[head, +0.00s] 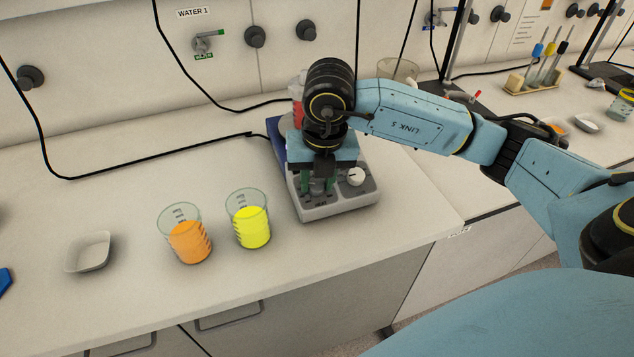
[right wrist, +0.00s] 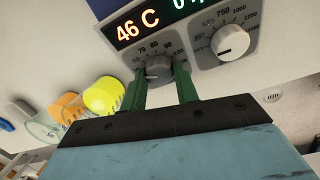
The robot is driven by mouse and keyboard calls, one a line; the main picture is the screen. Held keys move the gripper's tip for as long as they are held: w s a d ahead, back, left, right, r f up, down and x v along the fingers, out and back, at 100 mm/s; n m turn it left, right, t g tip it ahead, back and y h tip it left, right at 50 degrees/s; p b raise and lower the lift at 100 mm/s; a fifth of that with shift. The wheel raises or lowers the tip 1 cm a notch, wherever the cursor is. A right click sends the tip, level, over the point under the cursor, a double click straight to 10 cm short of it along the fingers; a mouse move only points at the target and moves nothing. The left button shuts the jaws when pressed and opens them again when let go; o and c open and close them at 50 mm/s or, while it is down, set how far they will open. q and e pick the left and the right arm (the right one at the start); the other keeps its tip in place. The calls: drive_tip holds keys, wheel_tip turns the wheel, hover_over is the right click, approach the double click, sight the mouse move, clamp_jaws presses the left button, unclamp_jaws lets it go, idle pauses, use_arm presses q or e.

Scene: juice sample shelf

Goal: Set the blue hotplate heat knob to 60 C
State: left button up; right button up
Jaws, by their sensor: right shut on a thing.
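The hotplate (head: 340,209) stands on the bench, with a grey front panel and a blue side; my right arm covers part of it. In the right wrist view its display (right wrist: 138,24) reads 46 C. My right gripper (right wrist: 160,75) has its green fingers shut on the grey heat knob (right wrist: 157,68), with a finger on each side. In the head view the gripper (head: 318,185) points down at the panel's left side and hides that knob. A white knob (head: 355,176) beside it is free. My left gripper is not in view.
A beaker of orange liquid (head: 190,243) and a beaker of yellow liquid (head: 251,228) stand left of the hotplate. A white dish (head: 90,252) lies farther left. A red-filled vessel (head: 297,112) shows partly behind my arm. The back left bench is clear except for a black cable.

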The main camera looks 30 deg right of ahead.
drive_tip(key=shift+d+m+t+y+b, duration=0.1)
drive_tip(key=shift+m+t+y+b, duration=0.35)
drive_tip(key=shift+m, duration=1.45)
drive_tip(key=shift+r, duration=0.1)
drive_tip(key=o, duration=1)
drive_tip(key=shift+c, duration=0.2)
drive_tip(key=shift+g, duration=0.25)
wheel_tip(320, 180, up, 13)
drive_tip(key=s+p, duration=0.1)
drive_tip(key=s, duration=0.1)
drive_tip(key=shift+s+d, duration=0.25)
drive_tip(key=shift+d, duration=0.1)
